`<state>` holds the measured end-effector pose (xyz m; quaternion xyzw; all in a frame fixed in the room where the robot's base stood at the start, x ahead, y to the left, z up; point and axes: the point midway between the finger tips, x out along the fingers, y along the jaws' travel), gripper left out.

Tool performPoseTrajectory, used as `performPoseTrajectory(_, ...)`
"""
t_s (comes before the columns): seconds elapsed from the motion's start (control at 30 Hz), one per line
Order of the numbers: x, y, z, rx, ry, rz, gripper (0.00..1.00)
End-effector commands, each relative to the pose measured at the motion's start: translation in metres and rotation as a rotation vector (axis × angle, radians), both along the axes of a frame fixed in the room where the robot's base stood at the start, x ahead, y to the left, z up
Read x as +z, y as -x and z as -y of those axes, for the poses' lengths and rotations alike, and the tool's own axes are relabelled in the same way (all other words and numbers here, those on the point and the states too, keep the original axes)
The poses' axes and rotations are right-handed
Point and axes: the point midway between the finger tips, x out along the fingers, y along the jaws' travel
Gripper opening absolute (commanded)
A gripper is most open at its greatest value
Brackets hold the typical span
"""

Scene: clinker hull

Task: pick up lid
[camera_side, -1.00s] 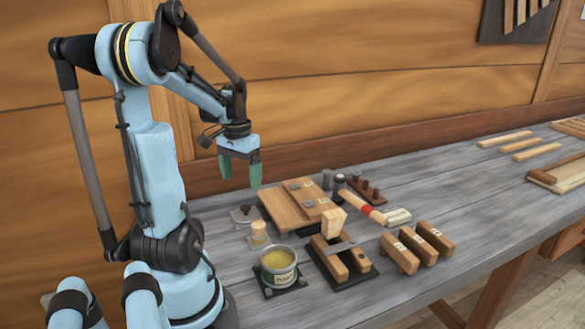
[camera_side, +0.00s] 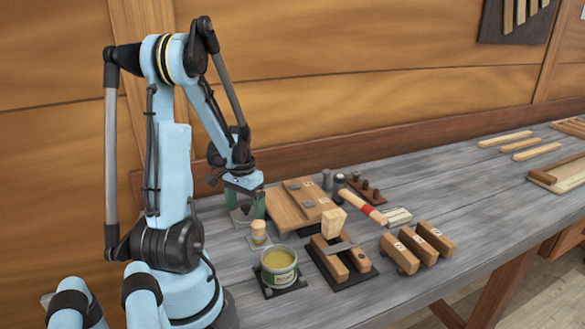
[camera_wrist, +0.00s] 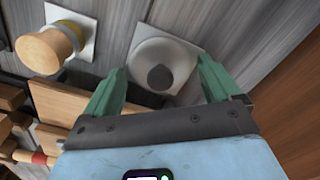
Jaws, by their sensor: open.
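The lid (camera_wrist: 180,62) is a round pale grey disc with a dark knob (camera_wrist: 159,78) at its middle. It lies on a light square pad in the wrist view. In the side view the lid (camera_side: 241,214) is partly hidden by my gripper at the bench's near left. My gripper (camera_side: 246,204) is low over the lid, its green fingers pointing down. In the wrist view my gripper (camera_wrist: 160,70) is open, with one finger on each side of the knob. I cannot tell whether the fingers touch the lid.
A small jar with a wooden top (camera_side: 258,231) stands close in front of the lid. An open tin (camera_side: 279,262) stands further forward. A wooden board (camera_side: 285,207) lies right of my gripper. Bare bench (camera_side: 450,180) shows further right.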

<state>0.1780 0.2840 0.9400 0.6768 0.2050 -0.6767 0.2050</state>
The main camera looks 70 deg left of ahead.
Motion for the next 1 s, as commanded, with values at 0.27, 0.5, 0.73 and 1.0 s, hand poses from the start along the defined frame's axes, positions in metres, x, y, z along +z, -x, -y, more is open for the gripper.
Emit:
performPoseTrajectory(0.27, -0.0035, 0.0001, 0.0002, 0.000, 0.000, 0.000, 0.90)
performPoseTrajectory(0.5, -0.0033, 0.0001, 0.0002, 0.000, 0.000, 0.000, 0.58)
performPoseTrajectory(0.73, -0.0032, 0.0002, 0.0001, 0.000, 0.000, 0.000, 0.47)
performPoseTrajectory(1.0, 0.0028, 0.0001, 0.0001, 0.000, 0.000, 0.000, 0.47)
